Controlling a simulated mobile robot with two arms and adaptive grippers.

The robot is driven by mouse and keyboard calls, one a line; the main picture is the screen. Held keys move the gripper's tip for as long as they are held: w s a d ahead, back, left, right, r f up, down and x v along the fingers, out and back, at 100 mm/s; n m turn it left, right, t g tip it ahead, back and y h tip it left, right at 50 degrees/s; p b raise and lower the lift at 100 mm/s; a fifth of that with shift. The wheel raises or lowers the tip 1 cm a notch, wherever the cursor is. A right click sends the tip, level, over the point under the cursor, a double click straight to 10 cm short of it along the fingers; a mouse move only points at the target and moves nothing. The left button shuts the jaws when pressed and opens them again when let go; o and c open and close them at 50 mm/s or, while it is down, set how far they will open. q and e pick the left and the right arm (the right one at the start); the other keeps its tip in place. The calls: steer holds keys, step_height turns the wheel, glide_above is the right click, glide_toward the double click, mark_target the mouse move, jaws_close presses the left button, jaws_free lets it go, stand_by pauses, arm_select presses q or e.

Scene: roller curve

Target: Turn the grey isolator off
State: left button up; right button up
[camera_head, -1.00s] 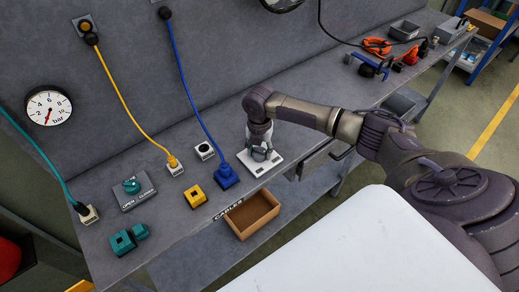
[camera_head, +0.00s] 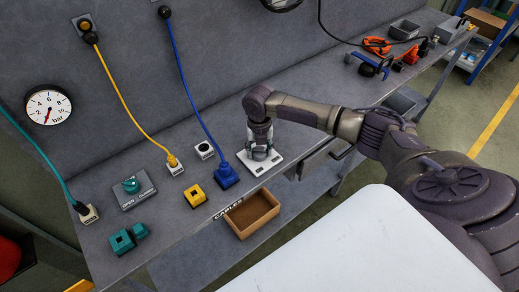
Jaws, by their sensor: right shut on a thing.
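The isolator (camera_head: 272,159) is a light grey-white plate with small dark labels on the bench, right of the blue plug. My right gripper (camera_head: 259,150) points down over it and is shut on the isolator's knob, which the fingers mostly hide. I cannot tell which way the knob points. My left gripper is not in view.
A blue plug (camera_head: 225,177), a yellow socket (camera_head: 195,195) and a teal valve knob (camera_head: 131,186) on a grey plate stand to the left. A teal socket (camera_head: 122,242) is at the near left.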

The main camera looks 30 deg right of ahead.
mark_target(259, 149)
steer(key=o, duration=1.1)
steer(key=shift+o, duration=0.2)
steer(key=shift+r, duration=0.1)
step_height(259, 149, up, 12)
